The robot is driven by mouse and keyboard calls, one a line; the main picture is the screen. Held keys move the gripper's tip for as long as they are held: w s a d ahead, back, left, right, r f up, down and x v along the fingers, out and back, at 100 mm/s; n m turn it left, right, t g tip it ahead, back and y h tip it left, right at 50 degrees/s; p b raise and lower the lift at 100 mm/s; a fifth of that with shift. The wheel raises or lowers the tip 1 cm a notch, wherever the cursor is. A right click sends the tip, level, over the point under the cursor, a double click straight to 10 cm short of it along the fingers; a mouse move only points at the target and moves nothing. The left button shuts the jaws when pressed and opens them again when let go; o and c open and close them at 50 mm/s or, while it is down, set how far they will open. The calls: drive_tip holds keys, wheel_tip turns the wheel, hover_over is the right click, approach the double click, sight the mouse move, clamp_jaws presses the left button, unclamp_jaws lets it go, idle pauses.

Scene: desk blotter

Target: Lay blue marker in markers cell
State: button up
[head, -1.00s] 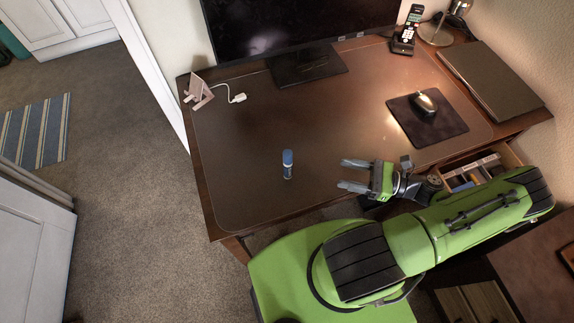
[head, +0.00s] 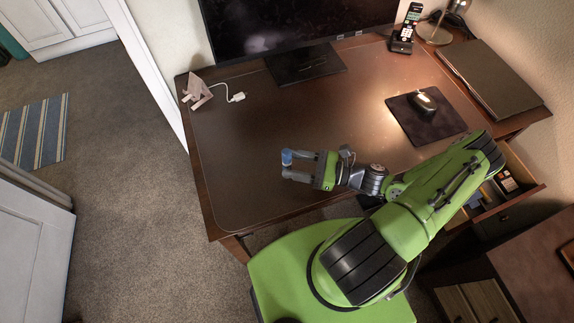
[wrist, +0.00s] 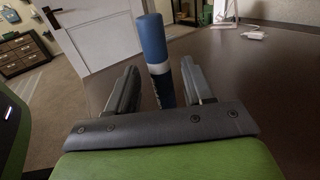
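The blue marker (head: 287,157) stands upright on the blotter (head: 240,190), near its front left part. It has a blue cap and a pale band, and in the wrist view the marker (wrist: 155,50) rises between the two fingers, closer to the right one. My gripper (head: 291,165) is open around the marker; in the wrist view the gripper (wrist: 158,95) shows a gap beside the left finger. The drawer (head: 495,190) at the right stands open with divided contents partly hidden by my arm. I cannot tell which cell is for markers.
A monitor (head: 300,40) stands at the back. A mouse (head: 423,102) on a dark pad (head: 440,128), a phone (head: 405,32) and a dark folder (head: 488,78) are to the right. A small stand (head: 197,93) with a white cable is at back left. The blotter's middle is clear.

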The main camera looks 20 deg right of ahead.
clamp_jaws()
wheel_tip(320, 180, up, 9)
drive_tip(key=p, duration=0.3)
drive_tip(key=w, duration=0.9)
drive_tip(key=shift+w+a+r+m+t+h, duration=0.15)
drive_tip(key=shift+a+r+m+t+h, duration=0.15)
drive_tip(key=shift+m+t+h, duration=0.1)
